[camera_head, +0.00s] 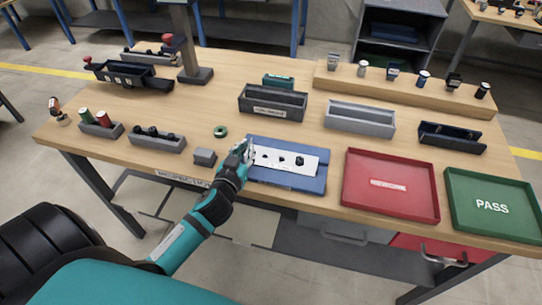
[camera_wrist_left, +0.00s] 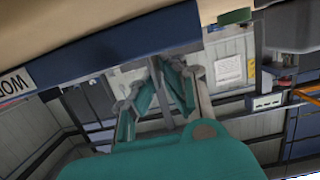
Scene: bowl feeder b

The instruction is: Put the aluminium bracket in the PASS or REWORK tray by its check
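A pale metal plate with several dark holes or studs, which looks like the aluminium bracket (camera_head: 272,161), lies on a blue fixture (camera_head: 312,187) at the table's front middle. My left gripper (camera_head: 246,149) is at the left end of the plate in the head view; I cannot tell if it touches. In the left wrist view its fingers (camera_wrist_left: 163,88) stand apart with nothing seen between them. The red REWORK tray (camera_head: 405,208) lies right of the fixture, and the green PASS tray (camera_head: 462,222) is further right. Both are empty. My right gripper is not in view.
A small grey block (camera_head: 205,157) and a green ring (camera_head: 220,131) lie left of the fixture. Grey bins (camera_head: 361,118) stand behind. A wooden riser (camera_head: 415,94) with several small parts runs along the back right. A column stand (camera_head: 190,73) rises at the back left.

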